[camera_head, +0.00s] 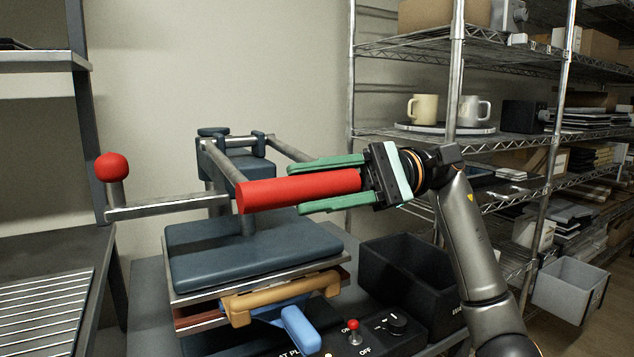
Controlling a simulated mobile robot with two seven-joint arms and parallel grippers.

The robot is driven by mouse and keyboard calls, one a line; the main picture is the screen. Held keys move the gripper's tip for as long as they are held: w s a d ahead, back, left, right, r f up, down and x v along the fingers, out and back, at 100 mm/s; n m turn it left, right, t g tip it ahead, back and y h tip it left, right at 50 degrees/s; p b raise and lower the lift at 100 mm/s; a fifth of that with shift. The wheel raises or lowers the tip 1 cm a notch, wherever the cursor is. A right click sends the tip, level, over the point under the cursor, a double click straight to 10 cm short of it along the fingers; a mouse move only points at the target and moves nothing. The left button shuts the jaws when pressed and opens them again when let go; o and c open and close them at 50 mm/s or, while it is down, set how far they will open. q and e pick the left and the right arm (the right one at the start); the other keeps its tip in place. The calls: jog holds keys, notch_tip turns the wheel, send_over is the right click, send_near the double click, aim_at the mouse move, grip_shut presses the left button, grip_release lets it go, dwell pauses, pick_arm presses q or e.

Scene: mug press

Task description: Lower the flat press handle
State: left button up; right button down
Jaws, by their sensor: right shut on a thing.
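The flat press stands on a table in the middle of the view, with a dark blue padded upper plate (245,255) under a metal frame. Its thick red press handle (265,195) lies nearly level above the plate, at the end of a metal lever arm. My right gripper (298,189) comes in from the right. Its two green fingers lie along the upper and lower sides of the red handle, and it is shut on the handle. The handle's right end is hidden at the gripper's palm. My left gripper is not in view.
A red-knobbed lever (112,168) sticks out to the left. An orange handle (280,294) and a blue handle (300,328) are at the press front. A switch panel (375,335) and black bin (405,285) stand right.

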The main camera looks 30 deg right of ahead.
jog(key=shift+w+a+f, duration=0.1)
jog(key=shift+w+f, duration=0.05)
jog(key=shift+f, duration=0.3)
jog(key=shift+c, duration=2.4)
grip_release()
jog(key=shift+r, duration=0.1)
jog(key=shift+d, duration=0.5)
jog(key=d+p, duration=0.2)
jog(key=d, duration=0.9)
jog(key=shift+s+d+p, duration=0.3)
jog(key=shift+d, duration=0.05)
